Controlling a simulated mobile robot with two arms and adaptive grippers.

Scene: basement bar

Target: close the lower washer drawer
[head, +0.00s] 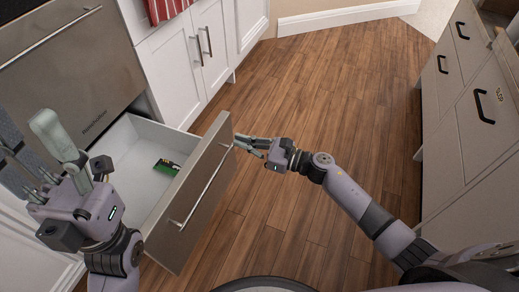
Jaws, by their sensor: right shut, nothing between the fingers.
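The lower washer drawer (205,190) is pulled out from the appliance at the left. Its brown front panel with a long bar handle stands well away from the body, and its white inside shows. A small green item (166,167) lies in it. My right gripper (238,144) is shut and empty at the outer face of the drawer front, near its far end. I cannot tell if the fingertips touch the panel. My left gripper (34,140) is raised at the left over the near side of the drawer; its finger spacing is unclear.
White cabinets (172,68) stand beyond the drawer, with a red striped towel (165,8) above. A grey drawer cabinet (462,100) with black handles stands at the right. The wooden floor (325,85) between them is clear.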

